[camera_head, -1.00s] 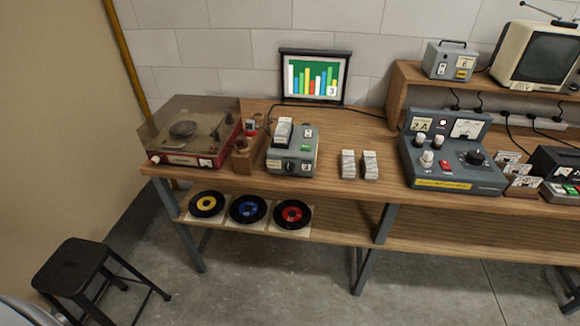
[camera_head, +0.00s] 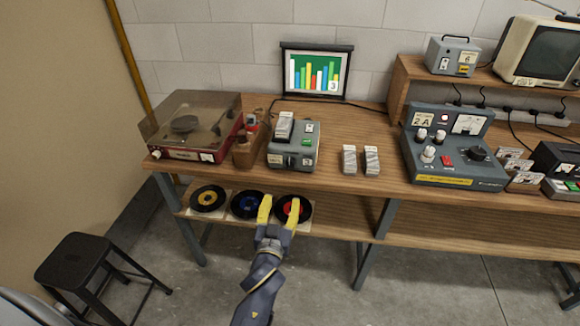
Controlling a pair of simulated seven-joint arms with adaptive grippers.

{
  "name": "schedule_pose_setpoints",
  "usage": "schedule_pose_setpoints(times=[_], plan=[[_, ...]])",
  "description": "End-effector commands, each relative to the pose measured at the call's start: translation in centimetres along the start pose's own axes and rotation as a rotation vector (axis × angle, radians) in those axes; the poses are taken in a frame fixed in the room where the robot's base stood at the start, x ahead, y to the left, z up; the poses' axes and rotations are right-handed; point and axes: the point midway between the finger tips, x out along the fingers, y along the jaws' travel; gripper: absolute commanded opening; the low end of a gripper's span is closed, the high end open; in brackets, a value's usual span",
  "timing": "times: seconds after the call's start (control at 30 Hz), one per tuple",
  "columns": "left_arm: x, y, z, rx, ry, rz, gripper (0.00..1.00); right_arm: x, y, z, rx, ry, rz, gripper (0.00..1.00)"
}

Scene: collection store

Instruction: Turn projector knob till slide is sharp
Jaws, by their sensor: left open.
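The grey slide projector (camera_head: 305,155) stands on the wooden bench, left of centre, with a slide standing up on its top. A dark round knob (camera_head: 290,162) is on its front face. Behind it, the small screen (camera_head: 317,72) shows a coloured bar chart with the digit 3; its exact sharpness is hard to judge at this size. My left gripper (camera_head: 279,207), with yellow fingers, is open and empty. In the picture it is below the projector and apart from it, in front of the lower shelf. My right gripper is out of view.
A record player (camera_head: 190,155) and a wooden block holder (camera_head: 246,152) stand left of the projector. Two pale striped pieces (camera_head: 349,160) lie to its right, then a control console (camera_head: 455,150). Records (camera_head: 207,199) lie on the lower shelf (camera_head: 340,230). A black stool (camera_head: 75,262) stands at lower left.

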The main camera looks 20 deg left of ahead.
Motion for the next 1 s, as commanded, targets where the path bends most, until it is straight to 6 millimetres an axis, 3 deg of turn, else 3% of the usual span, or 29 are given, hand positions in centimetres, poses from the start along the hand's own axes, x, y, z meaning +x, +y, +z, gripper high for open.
schedule_pose_setpoints(times=[0.17,0.37,1.0], plan=[[0.3,-0.2,0.0,-0.040,-0.005,-0.009,0.51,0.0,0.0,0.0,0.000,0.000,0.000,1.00],[2.4,-0.2,0.1,-0.045,-0.004,-0.008,0.51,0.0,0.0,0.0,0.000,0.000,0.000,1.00],[13.5,-0.3,0.2,-0.043,-0.005,-0.008,0.51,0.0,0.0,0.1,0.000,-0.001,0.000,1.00]])
